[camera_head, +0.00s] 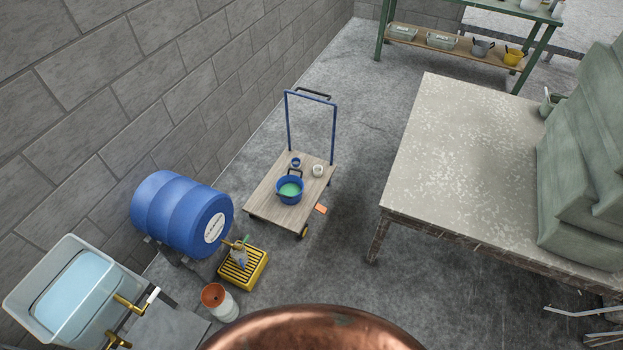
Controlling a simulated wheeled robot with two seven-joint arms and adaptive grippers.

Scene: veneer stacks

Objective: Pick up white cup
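A small white cup (318,170) stands on the wooden deck of a blue-handled cart (262,200), near its right edge. A blue pot (290,188) with green contents stands to the left of and nearer than the cup. A small blue cup (295,162) is just behind the pot. Neither of my grippers is in this view.
A large copper rim (310,324) fills the bottom middle. A blue drum (180,212), yellow grate (243,270) and sink basin (78,287) stand left. A stone-topped table (450,160) stands right. Grey floor surrounds the cart's front and right.

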